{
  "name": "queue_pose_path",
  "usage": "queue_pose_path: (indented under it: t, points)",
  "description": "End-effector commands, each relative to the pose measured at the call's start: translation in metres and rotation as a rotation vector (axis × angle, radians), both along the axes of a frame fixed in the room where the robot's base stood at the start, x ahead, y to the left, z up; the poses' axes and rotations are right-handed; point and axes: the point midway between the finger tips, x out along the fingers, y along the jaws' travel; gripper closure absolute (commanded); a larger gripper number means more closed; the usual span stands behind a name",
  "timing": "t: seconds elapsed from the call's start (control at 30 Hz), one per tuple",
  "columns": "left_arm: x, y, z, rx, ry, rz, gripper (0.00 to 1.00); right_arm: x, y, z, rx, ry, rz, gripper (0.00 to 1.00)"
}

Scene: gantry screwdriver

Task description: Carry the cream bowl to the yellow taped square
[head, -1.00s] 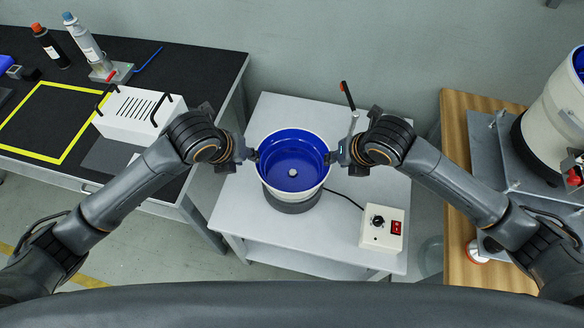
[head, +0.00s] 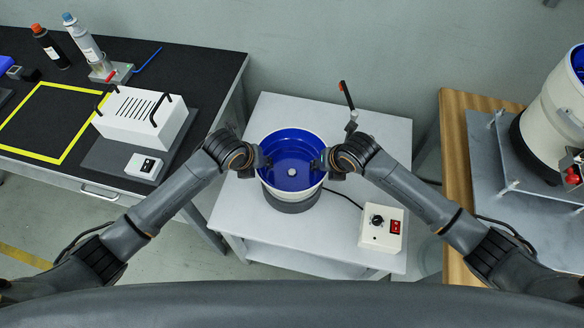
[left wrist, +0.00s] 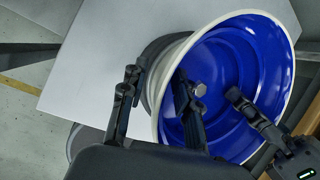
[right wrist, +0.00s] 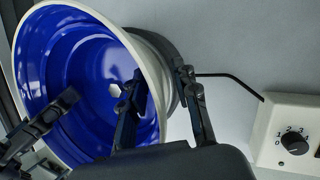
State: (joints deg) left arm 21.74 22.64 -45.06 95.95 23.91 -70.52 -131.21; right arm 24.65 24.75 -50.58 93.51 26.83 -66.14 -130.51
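The cream bowl (head: 268,180) has a blue inside and sits upright on a dark round base on the white table. It also shows in the left wrist view (left wrist: 208,28) and the right wrist view (right wrist: 90,12). My left gripper (head: 262,164) is open at the bowl's left rim, one finger inside and one outside the wall, with gaps. My right gripper (head: 322,164) is open at the right rim, also straddling the wall. The yellow taped square (head: 63,157) lies on the black bench at the left; its right side is partly hidden by a white slotted box.
The white slotted box (head: 135,120) with black handles and a small switch box (head: 144,166) stand beside the square. A controller (head: 381,228) with a dial and red switch is on the white table (head: 250,235). Bottles (head: 82,38) stand at the bench's back. A larger machine (head: 545,115) is at right.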

Motion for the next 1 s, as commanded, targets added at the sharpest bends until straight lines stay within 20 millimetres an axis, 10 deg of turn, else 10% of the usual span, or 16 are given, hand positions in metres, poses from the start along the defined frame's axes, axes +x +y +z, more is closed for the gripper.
queue_pose_path:
  t: [0.2, 1.0]
  points:
    - [0.0, 0.0, 0.0, 0.0, 0.0, 0.0, 0.99, 0.0, 0.0, 0.0, 0.0, 0.0, 0.0, 1.0]
    - [0.001, 0.0, 0.013, -0.002, -0.003, 0.002, 1.0, 0.001, 0.0, 0.013, 0.001, -0.003, -0.001, 1.0]
